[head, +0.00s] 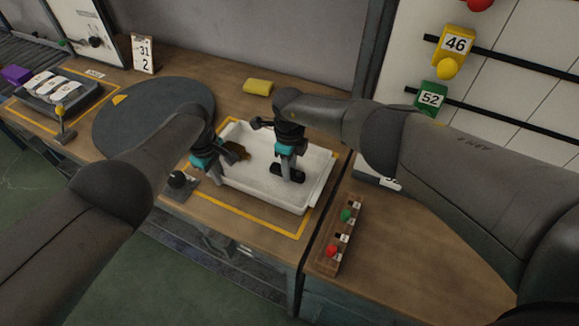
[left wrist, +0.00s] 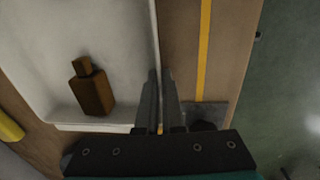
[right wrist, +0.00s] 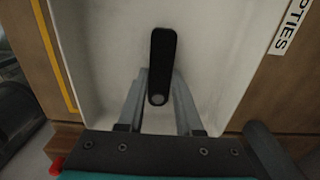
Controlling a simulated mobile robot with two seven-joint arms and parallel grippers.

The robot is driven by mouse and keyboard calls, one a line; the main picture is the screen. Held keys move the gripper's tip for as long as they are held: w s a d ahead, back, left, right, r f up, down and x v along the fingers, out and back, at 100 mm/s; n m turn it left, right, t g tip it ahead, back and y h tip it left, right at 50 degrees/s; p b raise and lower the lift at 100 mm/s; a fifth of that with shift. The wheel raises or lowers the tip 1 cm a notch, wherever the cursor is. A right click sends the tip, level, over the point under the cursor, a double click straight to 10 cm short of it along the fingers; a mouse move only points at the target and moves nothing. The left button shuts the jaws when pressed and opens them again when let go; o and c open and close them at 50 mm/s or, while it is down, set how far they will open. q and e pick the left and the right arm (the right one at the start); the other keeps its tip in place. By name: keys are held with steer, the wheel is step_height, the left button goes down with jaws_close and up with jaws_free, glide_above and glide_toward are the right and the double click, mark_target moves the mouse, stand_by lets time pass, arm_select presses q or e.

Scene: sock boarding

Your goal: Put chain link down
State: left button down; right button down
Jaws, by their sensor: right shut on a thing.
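The chain link (right wrist: 162,60) is a dark, flat, elongated piece with rounded ends and a pale round spot at its near end. My right gripper (right wrist: 161,78) is shut on it, one finger on each side. In the head view the link (head: 287,171) is inside the white tray (head: 308,204), under my right gripper (head: 287,163). I cannot tell whether it touches the tray floor. My left gripper (left wrist: 160,72) is empty over the tray's edge, its fingers nearly together. It also shows in the head view (head: 216,178).
A brown bottle-shaped piece (left wrist: 92,93) lies in the tray near my left gripper. A yellow block (head: 258,87) lies behind the tray. A round dark mat (head: 135,118) is at left. A wooden strip with red and green knobs (head: 341,235) lies at right.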

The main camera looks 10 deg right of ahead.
steer(key=shift+f, duration=0.1)
steer(key=c, duration=0.6)
jaws_free()
step_height(320, 180, up, 12)
steer(key=shift+r, duration=0.15)
stand_by(0.3)
arm_select(q)
steer(key=c, duration=1)
jaws_free()
steer(key=shift+o, duration=0.2)
steer(key=shift+r, duration=0.15)
